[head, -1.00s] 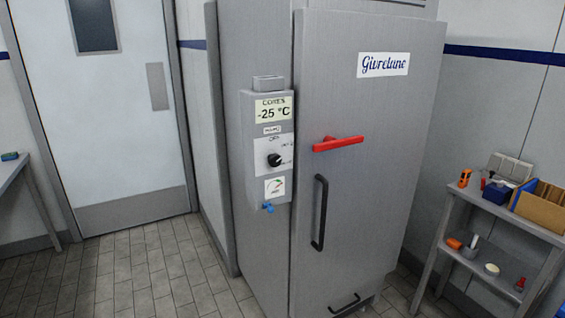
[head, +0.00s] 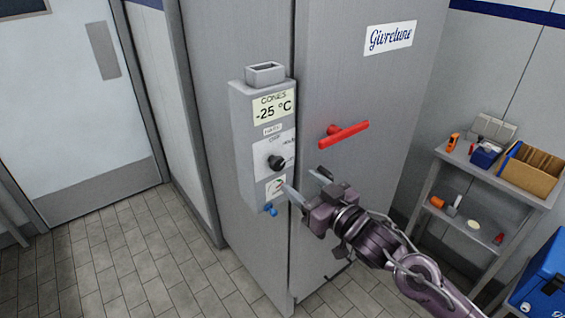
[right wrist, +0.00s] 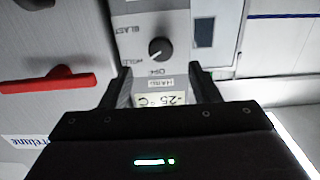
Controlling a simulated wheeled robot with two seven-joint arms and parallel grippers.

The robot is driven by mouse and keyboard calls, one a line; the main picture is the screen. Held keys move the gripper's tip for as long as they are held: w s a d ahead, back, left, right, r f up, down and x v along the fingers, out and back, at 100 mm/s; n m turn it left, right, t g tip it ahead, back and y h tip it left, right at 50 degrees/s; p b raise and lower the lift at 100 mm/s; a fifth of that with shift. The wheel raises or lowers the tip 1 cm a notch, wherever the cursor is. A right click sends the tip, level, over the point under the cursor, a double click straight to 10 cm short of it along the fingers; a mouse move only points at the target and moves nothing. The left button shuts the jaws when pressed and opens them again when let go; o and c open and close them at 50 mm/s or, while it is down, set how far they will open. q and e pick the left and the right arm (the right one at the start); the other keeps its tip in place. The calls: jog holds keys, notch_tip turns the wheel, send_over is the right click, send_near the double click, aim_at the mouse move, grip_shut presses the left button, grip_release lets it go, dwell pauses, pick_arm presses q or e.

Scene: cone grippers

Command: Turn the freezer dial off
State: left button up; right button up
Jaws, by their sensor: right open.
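The freezer (head: 350,80) is a tall grey cabinet with a control box (head: 240,150) on its left side. The black freezer dial (head: 276,162) sits on a white plate on this box, below the -25 °C label. In the right wrist view the dial (right wrist: 160,48) shows upside down, beyond the fingertips, near OFF, HOLD and BLAST lettering; its exact setting is hard to read. My right gripper (head: 305,185) is open and empty, just below and right of the dial, apart from it. It also shows in the right wrist view (right wrist: 160,80). My left gripper is not in view.
A red handle (head: 345,133) sticks out from the freezer door right of the box. A shelf (head: 480,175) with bins and tools stands right, beside a blue cooler (head: 545,275). Floor at left is clear.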

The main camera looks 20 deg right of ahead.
aim_at(280, 166)
jog(key=p+x, duration=0.2)
jog(key=x, duration=0.5)
jog(key=shift+r, duration=0.1)
jog(key=shift+w+a, duration=0.25)
jog(key=shift+w, duration=0.25)
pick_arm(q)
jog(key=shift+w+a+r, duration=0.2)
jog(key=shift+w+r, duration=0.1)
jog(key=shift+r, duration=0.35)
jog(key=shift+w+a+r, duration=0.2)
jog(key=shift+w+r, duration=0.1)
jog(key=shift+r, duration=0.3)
pick_arm(e)
jog(key=c, duration=1)
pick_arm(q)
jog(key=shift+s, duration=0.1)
